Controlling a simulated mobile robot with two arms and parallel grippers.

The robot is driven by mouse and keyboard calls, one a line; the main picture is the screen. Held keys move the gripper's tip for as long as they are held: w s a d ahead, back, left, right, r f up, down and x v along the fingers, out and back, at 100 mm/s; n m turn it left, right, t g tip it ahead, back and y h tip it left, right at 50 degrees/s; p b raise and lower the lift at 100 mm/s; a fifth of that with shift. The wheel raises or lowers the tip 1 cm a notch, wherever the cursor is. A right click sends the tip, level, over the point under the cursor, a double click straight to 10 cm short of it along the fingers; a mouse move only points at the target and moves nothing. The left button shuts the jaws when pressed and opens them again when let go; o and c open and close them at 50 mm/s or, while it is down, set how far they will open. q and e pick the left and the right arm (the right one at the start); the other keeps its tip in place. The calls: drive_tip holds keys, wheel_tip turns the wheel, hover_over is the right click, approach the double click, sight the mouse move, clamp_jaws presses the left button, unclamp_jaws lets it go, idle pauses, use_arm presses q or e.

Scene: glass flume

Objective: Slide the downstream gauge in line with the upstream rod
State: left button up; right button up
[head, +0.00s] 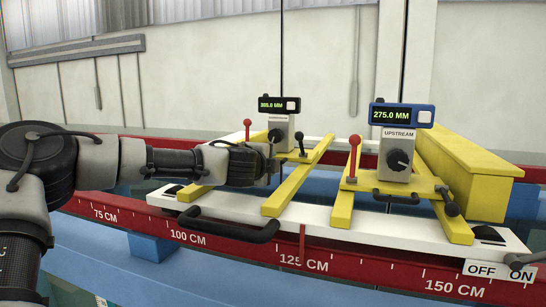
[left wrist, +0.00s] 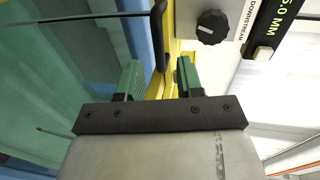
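The downstream gauge (head: 278,130) is the left one, with a small black display and a vertical rod. Its reading is too small to be sure of in the head view. It sits on a yellow frame (head: 298,187) with a red-knobbed lever (head: 247,128). The upstream gauge (head: 396,157) is to the right and reads 275.0 MM; its rod (head: 405,50) rises above it. My left gripper (head: 270,163) is at the downstream frame. In the left wrist view its green fingers (left wrist: 160,78) are apart, with a black handle (left wrist: 158,35) just beyond their gap. My right gripper is out of view.
Both frames stand on a white carriage board (head: 340,222) with black handles, above a red rail (head: 215,243) marked in centimetres. A yellow box (head: 465,175) stands at the right behind the upstream gauge. An OFF/ON label (head: 499,271) is at the lower right.

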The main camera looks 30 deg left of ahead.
use_arm(q)
drive_tip(key=shift+p+x, duration=0.65)
drive_tip(key=shift+x, duration=1.4)
drive_tip(key=shift+f, duration=0.1)
clamp_jaws()
